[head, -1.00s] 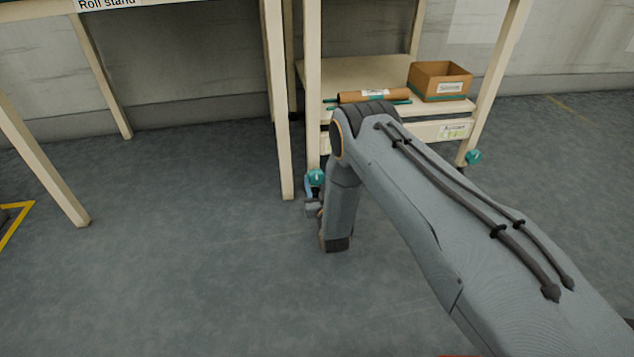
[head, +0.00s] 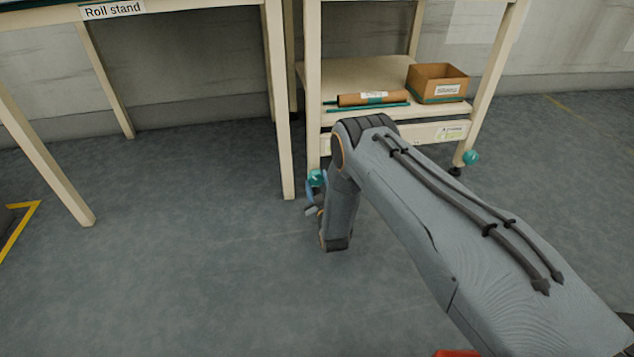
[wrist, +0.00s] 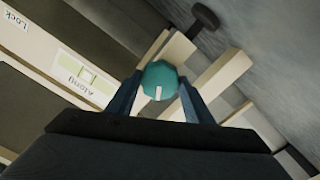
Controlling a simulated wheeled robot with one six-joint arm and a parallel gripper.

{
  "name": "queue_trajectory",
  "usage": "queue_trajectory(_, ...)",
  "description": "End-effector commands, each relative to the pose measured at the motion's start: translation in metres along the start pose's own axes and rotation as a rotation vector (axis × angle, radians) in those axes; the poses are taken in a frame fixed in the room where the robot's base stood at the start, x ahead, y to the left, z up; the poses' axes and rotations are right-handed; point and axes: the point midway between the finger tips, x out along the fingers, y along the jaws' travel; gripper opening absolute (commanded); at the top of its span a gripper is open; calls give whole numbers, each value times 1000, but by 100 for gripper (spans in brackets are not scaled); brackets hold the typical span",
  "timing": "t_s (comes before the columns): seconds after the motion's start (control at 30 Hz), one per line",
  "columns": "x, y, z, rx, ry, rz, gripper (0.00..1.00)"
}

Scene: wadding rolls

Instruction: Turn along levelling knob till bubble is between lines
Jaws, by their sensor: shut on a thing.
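The teal levelling knob (wrist: 159,80) with a white mark on its face is in the wrist view, between the two blue fingers of my gripper (wrist: 160,86). My gripper is shut on it. In the head view the knob (head: 316,178) shows at the foot of the stand's near left leg, partly behind my gripper (head: 312,195). The "Along" label (wrist: 82,80) appears upside down and tilted in the wrist view, with a small pale-green level vial (wrist: 87,74) in it. The bubble is too small to place against the lines.
A second teal knob (head: 471,157) is on the stand's right leg. The shelf (head: 360,75) holds a brown roll (head: 372,98) and a cardboard box (head: 437,82). A table labelled "Roll stand" (head: 112,10) stands at the left. The floor before it is clear.

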Motion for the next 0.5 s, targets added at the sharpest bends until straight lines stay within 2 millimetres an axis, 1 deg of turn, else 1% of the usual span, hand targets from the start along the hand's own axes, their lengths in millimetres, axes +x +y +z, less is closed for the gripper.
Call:
queue_trajectory(0.4,-1,-1,1,-8,-2,-1,24)
queue_trajectory(0.43,-1,-1,1,-8,-2,-1,52)
queue_trajectory(0.5,-1,-1,1,-8,-2,-1,63)
